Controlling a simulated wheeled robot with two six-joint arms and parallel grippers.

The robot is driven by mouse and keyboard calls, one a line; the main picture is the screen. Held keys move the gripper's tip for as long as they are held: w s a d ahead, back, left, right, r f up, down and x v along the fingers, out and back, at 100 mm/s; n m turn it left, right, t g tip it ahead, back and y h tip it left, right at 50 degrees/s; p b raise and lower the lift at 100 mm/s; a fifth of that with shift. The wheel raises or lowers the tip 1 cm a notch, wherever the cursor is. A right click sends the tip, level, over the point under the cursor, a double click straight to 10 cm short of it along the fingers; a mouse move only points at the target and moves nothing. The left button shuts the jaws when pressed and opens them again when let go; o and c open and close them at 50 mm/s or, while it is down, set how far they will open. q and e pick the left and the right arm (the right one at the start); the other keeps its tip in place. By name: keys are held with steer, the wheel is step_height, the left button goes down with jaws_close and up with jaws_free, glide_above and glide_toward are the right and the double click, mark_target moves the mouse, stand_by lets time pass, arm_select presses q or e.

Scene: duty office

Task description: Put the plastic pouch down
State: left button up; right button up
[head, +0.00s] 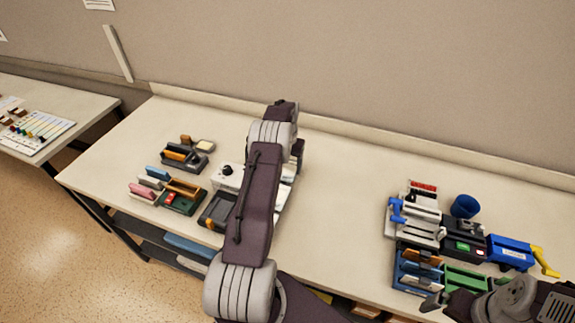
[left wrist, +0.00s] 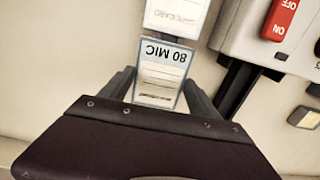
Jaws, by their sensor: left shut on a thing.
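In the left wrist view, a small clear pouch (left wrist: 158,85) with a white label reading "80 MIC" sits between the two fingers of my left gripper (left wrist: 157,92). The gripper is shut on it. A white printed piece (left wrist: 178,14) shows just beyond the pouch's far edge. In the head view my left arm reaches over the table and hides the pouch and most of the gripper. My right gripper (head: 438,302) shows at the lower right, near the blue and green holders; its finger gap is unclear.
A pale machine with a red ON/OFF switch (left wrist: 282,18) stands right of the pouch in the wrist view. On the table (head: 345,185), dark and green trays (head: 183,200) stand left of my arm. Several devices and a blue cup (head: 465,206) stand right. The middle is bare.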

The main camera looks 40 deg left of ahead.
mark_target(288, 170)
arm_select(q)
steer(key=shift+f, duration=0.45)
steer(key=shift+f, duration=0.2)
steer(key=o, duration=1.4)
steer(key=shift+r, duration=0.15)
step_height(288, 170, up, 12)
steer(key=shift+r+b, duration=0.1)
steer(key=shift+b, duration=0.8)
